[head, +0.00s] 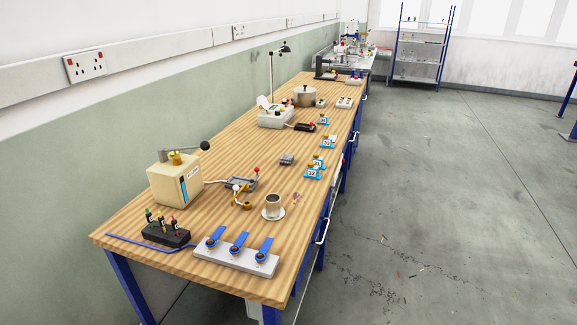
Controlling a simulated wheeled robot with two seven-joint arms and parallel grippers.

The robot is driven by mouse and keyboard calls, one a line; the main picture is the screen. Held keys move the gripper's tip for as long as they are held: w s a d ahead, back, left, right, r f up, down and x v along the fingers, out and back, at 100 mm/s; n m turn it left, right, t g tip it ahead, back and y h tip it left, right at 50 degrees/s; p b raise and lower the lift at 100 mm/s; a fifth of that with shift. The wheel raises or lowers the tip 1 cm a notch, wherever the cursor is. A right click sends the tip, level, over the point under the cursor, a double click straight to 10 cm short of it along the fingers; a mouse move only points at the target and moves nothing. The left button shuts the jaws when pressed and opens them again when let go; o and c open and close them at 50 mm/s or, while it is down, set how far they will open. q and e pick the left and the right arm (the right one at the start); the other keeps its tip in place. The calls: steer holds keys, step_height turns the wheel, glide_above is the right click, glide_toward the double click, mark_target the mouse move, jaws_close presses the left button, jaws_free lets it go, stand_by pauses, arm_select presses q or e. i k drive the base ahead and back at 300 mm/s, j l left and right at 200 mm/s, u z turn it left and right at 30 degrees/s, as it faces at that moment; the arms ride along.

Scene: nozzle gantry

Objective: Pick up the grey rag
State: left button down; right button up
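A small grey item (287,159) lies near the middle of the long wooden bench (225,150). It may be the grey rag, but it is too small to tell whether it is cloth. It lies apart from the things around it, left of the blue number stands. Neither of my grippers shows in the head view.
A cream box with a lever (175,180), a grey device (240,184), a cup on a saucer (273,205), a black block with toggles (166,233) and a white strip with blue valves (236,256) crowd the near bench. Clear floor (430,220) lies right.

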mark_target(286, 160)
steer(key=i+l, duration=0.15)
steer(key=l, duration=0.2)
steer(key=i+l, duration=0.15)
steer(key=l, duration=0.2)
steer(key=i+l, duration=0.15)
steer(key=l, duration=0.25)
steer(key=i+l, duration=0.15)
steer(key=l, duration=0.2)
